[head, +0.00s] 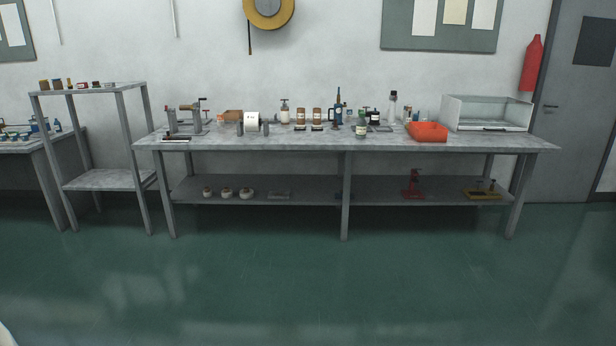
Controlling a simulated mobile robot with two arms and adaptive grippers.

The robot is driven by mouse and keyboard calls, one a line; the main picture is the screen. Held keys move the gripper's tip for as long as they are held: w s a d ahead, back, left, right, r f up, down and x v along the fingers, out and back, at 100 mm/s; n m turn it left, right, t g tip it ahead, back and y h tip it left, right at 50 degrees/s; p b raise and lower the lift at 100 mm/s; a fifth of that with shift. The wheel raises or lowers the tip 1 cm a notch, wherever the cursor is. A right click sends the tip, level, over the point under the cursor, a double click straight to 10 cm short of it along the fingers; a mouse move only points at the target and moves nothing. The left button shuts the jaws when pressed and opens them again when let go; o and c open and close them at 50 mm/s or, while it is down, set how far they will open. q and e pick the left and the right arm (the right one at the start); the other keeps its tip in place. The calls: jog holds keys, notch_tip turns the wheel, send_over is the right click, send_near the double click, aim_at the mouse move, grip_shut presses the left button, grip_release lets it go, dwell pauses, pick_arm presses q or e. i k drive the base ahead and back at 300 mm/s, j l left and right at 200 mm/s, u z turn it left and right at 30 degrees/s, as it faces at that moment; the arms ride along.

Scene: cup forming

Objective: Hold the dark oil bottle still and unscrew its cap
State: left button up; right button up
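A grey workbench (300,145) stands against the far wall, several steps away across the floor. Among small items at the middle of its top is a tall dark blue container (337,113) with a narrow pointed top, standing upright. Right of it is a squat black-topped container (373,117), and farther right a pale bottle with a dark top (392,106). At this distance I cannot tell which one is the dark oil bottle or make out its cap. Neither of my grippers is in view.
An orange bin (428,131) and a glass-fronted case (487,113) stand on the bench's right side. Brown jars (301,116) and a clamp-like device (188,119) stand farther left. A grey rack (96,90) is left of the bench. The green floor (320,285) ahead is clear.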

aim_at(361, 124)
jog(key=i, duration=1.85)
jog(key=i+j+u, duration=0.1)
jog(key=i+u, duration=0.15)
jog(key=i, duration=0.55)
jog(key=i+u, duration=0.25)
jog(key=i, duration=0.55)
jog(key=i+j+z, duration=0.5)
jog(key=i, duration=0.15)
jog(key=i+j+z, duration=0.5)
jog(key=i, duration=0.15)
